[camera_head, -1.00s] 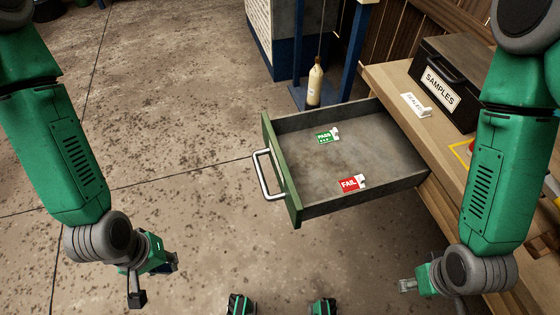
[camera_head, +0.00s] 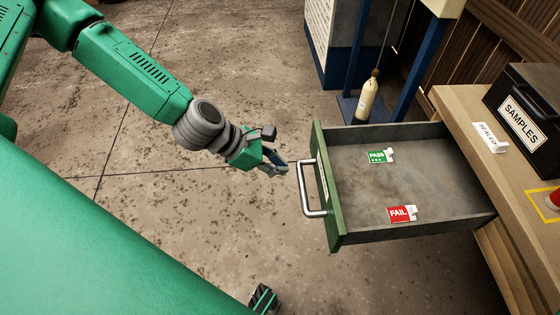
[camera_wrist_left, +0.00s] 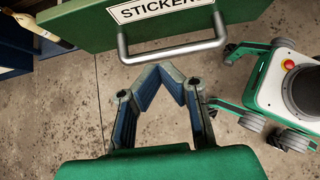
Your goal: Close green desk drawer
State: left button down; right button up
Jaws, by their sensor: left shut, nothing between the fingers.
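The green desk drawer (camera_head: 329,215) is pulled out of the wooden desk, its grey inside showing. A silver bar handle (camera_head: 307,190) is on its green front. My left gripper (camera_head: 283,168) is shut and empty, just left of the handle and apparently apart from it. In the left wrist view, my left gripper (camera_wrist_left: 164,70) points at the drawer front (camera_wrist_left: 85,28). There the handle (camera_wrist_left: 172,54) lies just beyond the fingertips, below a partly cut-off label reading STICKERS. My right gripper is not in view.
A green PASS tag (camera_head: 377,157) and a red FAIL tag (camera_head: 399,213) lie in the drawer. A bottle (camera_head: 367,102) is behind the drawer.

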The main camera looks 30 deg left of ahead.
aim_at(320, 177)
pick_arm(q)
jog(key=x, duration=0.4)
jog(key=b+x, duration=0.1)
jog(key=x, duration=0.1)
jog(key=shift+a+f, duration=0.2)
jog(key=shift+a, duration=0.15)
jog(key=w+d, duration=0.1)
jog(key=d, duration=0.1)
jog(key=shift+w+d+r, duration=0.15)
jog(key=shift+w+d, duration=0.15)
jog(key=shift+w, duration=0.05)
jog(key=shift+w+d, duration=0.25)
jog(key=shift+d, duration=0.3)
jog(key=shift+a, duration=0.1)
